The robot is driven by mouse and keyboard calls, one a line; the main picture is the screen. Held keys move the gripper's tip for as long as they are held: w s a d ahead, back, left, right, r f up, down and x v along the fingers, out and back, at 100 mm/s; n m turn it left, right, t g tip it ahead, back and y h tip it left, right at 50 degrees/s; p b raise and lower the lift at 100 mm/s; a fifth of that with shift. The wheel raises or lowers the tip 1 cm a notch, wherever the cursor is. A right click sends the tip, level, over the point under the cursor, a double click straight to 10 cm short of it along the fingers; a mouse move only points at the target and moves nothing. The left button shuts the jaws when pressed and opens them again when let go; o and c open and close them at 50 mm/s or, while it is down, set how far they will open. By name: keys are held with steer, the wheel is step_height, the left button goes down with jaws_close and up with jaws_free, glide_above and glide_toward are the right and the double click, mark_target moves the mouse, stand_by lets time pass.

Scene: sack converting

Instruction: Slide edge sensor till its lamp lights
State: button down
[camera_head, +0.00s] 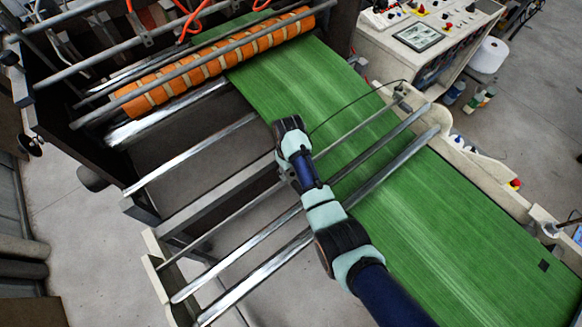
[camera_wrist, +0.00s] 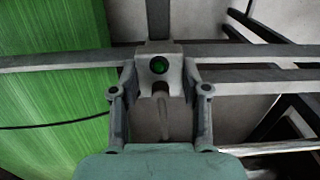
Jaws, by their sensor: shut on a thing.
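The edge sensor (camera_wrist: 174,72) is a small grey block on a crossing rail (camera_wrist: 60,60), seen in the wrist view. Its round lamp (camera_wrist: 159,65) shows green; I cannot tell for sure whether it is lit. My gripper (camera_wrist: 160,88) is shut on the sensor, with one finger on each side. The green web (camera_wrist: 55,100) lies to the left, its edge close to the left finger. In the head view my gripper (camera_head: 284,172) is at the left edge of the green web (camera_head: 410,200), and my wrist mostly hides the sensor.
Metal bars (camera_head: 250,272) cross under and beside my arm. An orange-banded roller (camera_head: 215,63) stands at the back. A thin dark cable (camera_wrist: 60,124) lies across the web. A control desk (camera_head: 425,40) stands at the upper right. Bare floor shows left of the web.

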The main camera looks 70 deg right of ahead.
steer(key=c, duration=0.6)
jaws_free()
steer(key=shift+o, duration=0.2)
step_height(320, 180, up, 8)
steer(key=shift+f, duration=0.25)
